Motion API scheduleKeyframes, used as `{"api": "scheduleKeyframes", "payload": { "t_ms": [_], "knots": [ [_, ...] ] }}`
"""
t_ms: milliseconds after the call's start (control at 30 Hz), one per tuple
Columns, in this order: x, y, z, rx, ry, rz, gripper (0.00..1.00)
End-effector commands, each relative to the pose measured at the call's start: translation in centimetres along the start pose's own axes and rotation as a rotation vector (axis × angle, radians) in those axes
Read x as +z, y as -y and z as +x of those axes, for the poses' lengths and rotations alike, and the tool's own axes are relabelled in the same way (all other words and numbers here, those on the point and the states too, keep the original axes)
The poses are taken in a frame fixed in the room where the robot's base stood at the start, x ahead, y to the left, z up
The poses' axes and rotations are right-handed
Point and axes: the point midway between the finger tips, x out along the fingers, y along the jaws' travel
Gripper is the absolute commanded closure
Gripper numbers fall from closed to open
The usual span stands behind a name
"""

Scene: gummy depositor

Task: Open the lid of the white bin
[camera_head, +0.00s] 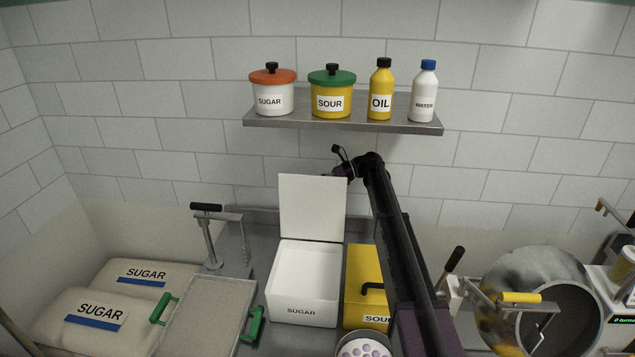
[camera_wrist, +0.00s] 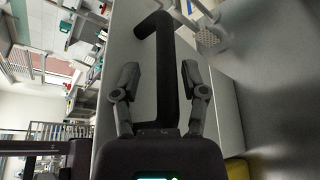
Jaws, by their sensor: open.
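The white bin (camera_head: 304,312), marked SUGAR, stands on the counter with its lid (camera_head: 313,207) raised about upright at its back edge. Its inside is open to view and looks white and empty. My gripper (camera_head: 342,160) is at the lid's upper right, partly behind it. In the wrist view the lid's outer face (camera_wrist: 219,115) carries a black bar handle (camera_wrist: 160,45). My open gripper (camera_wrist: 158,75) has one finger on each side of this handle; I cannot tell whether they touch it.
A yellow bin (camera_head: 360,268) with a black handle stands just right of the white bin, beneath my arm. A shelf (camera_head: 345,124) with pots and bottles hangs above. A tray with green handles (camera_head: 200,315) and sugar sacks (camera_head: 95,318) lie left. A round metal drum (camera_head: 540,270) stands right.

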Motion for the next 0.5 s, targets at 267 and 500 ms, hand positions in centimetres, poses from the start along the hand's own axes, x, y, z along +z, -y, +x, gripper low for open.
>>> {"api": "scheduleKeyframes", "payload": {
  "t_ms": [267,500],
  "knots": [
    [0.0,0.1,-0.5,0.000,0.000,0.000,0.42],
    [-0.1,0.4,-1.6,0.000,0.000,0.000,0.42]
  ]
}}
